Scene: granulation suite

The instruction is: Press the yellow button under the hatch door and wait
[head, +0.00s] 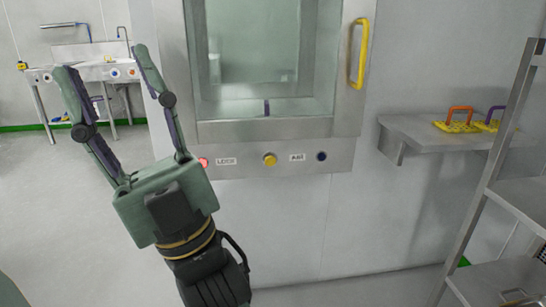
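The yellow button (269,160) is a round knob in the middle of the steel panel (243,170) below the hatch door. The hatch door (270,70) has a glass window, a steel frame and a yellow handle (359,54) on its right side; it looks shut. My gripper (104,58) is open and empty, with its two fingers spread and pointing up in the picture. It is left of the button and apart from it in the picture; how far it is from the wall I cannot tell.
A lit red light (203,162) and a dark blue button (321,156) flank the yellow button. A wall shelf (410,130) at right holds yellow items with orange and purple handles. A metal rack (520,200) stands at the right. A sink bench (90,72) stands back left.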

